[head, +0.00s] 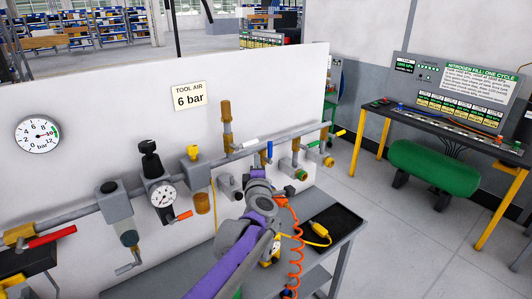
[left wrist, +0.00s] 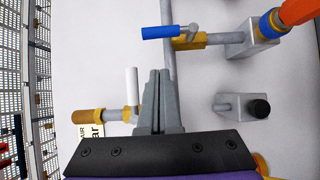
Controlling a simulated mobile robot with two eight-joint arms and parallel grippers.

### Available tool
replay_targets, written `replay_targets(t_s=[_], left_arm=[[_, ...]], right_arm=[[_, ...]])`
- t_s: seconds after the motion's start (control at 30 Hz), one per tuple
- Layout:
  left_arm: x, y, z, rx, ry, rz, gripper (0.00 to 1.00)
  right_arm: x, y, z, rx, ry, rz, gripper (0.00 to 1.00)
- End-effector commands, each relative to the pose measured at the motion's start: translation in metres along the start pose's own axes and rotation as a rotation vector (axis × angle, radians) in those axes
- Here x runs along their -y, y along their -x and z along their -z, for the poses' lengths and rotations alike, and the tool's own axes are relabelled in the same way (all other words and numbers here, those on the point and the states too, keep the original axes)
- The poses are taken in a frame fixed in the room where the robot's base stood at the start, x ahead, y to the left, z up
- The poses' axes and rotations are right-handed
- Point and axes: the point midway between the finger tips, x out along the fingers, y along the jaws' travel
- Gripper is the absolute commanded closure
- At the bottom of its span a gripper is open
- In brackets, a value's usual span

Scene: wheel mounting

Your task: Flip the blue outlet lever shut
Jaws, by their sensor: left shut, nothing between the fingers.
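The blue lever (head: 269,151) sits on an outlet valve below the grey air pipe, right of centre in the head view. In the left wrist view the blue lever (left wrist: 165,31) lies parallel to its outlet pipe, beside the brass valve body (left wrist: 190,41). My left gripper (left wrist: 161,73) is shut and empty, with the blue lever apart from it, beyond its fingertips. In the head view my left gripper (head: 258,174) is just below the lever, its fingers partly hidden by my arm. My right gripper is not in view.
A white lever (left wrist: 131,86) is close beside my left fingers. An orange hose (head: 294,245) hangs beside my arm, from an outlet with a blue collar (left wrist: 270,22). A yellow lever (head: 341,132) and red lever (head: 52,237) are farther off. A black tray (head: 337,225) lies on the bench.

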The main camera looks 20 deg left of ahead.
Motion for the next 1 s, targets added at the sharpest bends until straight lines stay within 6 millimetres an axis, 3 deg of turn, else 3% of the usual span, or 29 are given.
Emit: replay_targets(t_s=[0.1,0.3,1.0], left_arm=[[-0.002,-0.021,-0.007,0.003,0.001,-0.001,1.0],[-0.002,-0.037,-0.024,0.001,0.001,-0.001,1.0],[0.001,-0.042,-0.03,0.001,-0.029,0.021,1.0]], right_arm=[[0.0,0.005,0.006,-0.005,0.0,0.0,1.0],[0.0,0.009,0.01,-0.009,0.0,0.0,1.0],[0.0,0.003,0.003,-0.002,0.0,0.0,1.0]])
